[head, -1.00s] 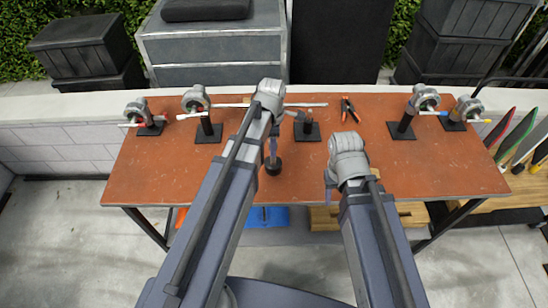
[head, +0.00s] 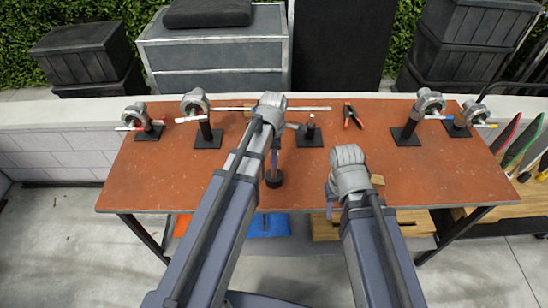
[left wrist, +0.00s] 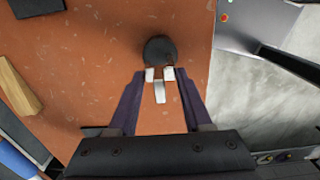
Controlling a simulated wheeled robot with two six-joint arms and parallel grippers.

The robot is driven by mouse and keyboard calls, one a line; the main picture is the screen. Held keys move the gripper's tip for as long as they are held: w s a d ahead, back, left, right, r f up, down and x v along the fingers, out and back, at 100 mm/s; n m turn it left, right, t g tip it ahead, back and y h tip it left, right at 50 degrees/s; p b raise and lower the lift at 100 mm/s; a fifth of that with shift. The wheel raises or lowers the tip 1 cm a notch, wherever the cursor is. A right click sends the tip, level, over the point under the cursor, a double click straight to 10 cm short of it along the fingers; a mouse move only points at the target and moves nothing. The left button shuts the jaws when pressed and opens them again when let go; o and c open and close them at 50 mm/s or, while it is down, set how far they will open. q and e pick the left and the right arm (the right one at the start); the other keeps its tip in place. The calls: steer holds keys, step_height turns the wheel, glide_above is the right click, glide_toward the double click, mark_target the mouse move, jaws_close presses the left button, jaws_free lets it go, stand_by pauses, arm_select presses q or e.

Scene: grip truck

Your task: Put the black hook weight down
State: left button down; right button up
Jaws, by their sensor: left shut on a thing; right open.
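The black hook weight (head: 273,179) hangs below my left gripper (head: 274,152), over the front middle of the red-brown table (head: 150,185). In the left wrist view the weight's round black body (left wrist: 159,48) lies just beyond the left fingertips (left wrist: 160,75), which are shut on its pale hook. I cannot tell whether its base touches the table. My right gripper (head: 331,200) is open near the table's front edge, partly hidden by its own wrist.
Stands with grey clamps line the back of the table, at left (head: 208,130) and right (head: 408,132). Orange-handled pliers (head: 351,115) lie at the back. A small wooden block (head: 377,180) sits beside my right wrist. The table's left front is clear.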

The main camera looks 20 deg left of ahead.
arm_select(q)
steer(key=shift+c, duration=1.6)
jaws_free()
step_height(320, 180, up, 12)
steer(key=p, duration=1.3)
steer(key=s+d+m, duration=0.5)
steer(key=s+m, duration=0.2)
steer(key=m, duration=0.5)
steer(key=s+d+m+y, duration=0.1)
steer(key=s+d+m, duration=0.4)
steer(key=m, duration=0.7)
steer(key=shift+s+d+r+m, duration=0.25)
steer(key=shift+s+m, duration=0.15)
steer(key=shift+s, duration=0.85)
